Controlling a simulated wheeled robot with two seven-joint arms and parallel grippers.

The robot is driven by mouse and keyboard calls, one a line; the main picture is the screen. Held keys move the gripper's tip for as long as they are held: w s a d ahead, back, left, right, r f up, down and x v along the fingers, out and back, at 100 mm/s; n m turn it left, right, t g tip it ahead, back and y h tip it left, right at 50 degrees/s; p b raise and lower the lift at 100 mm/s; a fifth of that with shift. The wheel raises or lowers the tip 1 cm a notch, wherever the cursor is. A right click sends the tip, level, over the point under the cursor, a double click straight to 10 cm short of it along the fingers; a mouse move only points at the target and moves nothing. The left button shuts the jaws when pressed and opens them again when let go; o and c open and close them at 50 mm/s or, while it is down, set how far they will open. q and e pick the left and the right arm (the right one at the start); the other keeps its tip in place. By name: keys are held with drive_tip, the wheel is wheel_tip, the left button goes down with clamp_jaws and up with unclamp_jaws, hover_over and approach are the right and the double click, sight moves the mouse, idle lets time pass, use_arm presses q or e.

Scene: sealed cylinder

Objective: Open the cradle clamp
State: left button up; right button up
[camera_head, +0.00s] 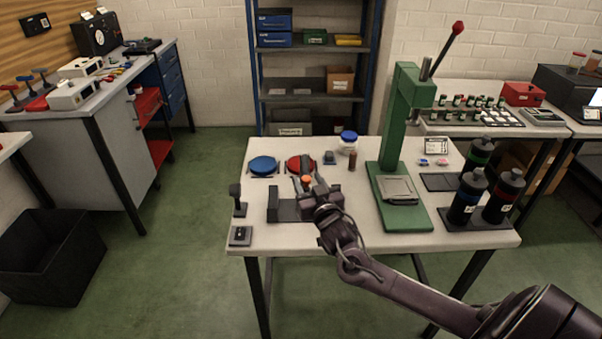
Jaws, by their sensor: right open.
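The cradle clamp (273,203) is a dark grey fixture on the white worktable, left of the green press. Its upright left end and part of its base show, and my right gripper and wrist hide its right part. My right gripper (306,183) is over the fixture, pointing toward the back of the table, with its jaws open. A small orange knob-like part shows between or just beyond the fingers; I cannot tell whether they touch it. My left gripper is not in view.
The green press (407,130) stands to the right, with several dark bottles (466,197) beyond it. Blue (262,165) and red (297,164) discs, a blue-lidded jar (349,141) and a brown cylinder (352,160) sit behind. A small dark stand (237,200) is left.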

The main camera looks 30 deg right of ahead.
sight(304, 176)
drive_tip(key=shift+x, duration=2)
drive_tip(key=shift+f, duration=0.1)
drive_tip(key=shift+c, duration=0.5)
clamp_jaws()
